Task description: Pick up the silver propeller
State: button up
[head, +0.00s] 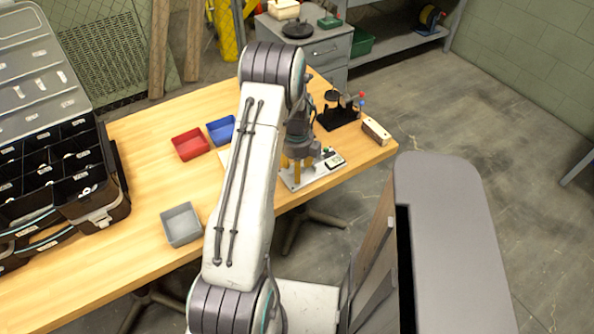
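My gripper (302,150) points down over a pale base plate (320,172) near the right end of the wooden table (150,245). It is small, dark and partly hidden behind my white arm, so I cannot see whether its fingers are open or shut. Orange-yellow parts (296,174) stand on the plate right beneath it. I cannot make out a silver propeller; it may be hidden behind my arm or gripper, or be too small to tell.
A red bin (190,144), a blue bin (221,130) and a grey bin (181,225) stand left of my arm. A large open compartment case (118,212) fills the table's left. A dark stand (337,117) and a small block (376,131) are at the right end.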

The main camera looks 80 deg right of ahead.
grip_shut()
dwell(0.3)
dwell(0.4)
jog(key=shift+r, duration=0.5)
notch_tip(320, 180, up, 3)
jog(key=shift+d+r+b, duration=0.1)
jog(key=shift+b, duration=0.25)
jog(key=s+a+r+b, duration=0.1)
jog(key=s+a+r, duration=0.3)
jog(key=s, duration=0.7)
notch_tip(320, 180, up, 3)
jog(key=shift+a+f, duration=0.1)
jog(key=shift+a, duration=0.05)
jog(key=shift+w, duration=0.1)
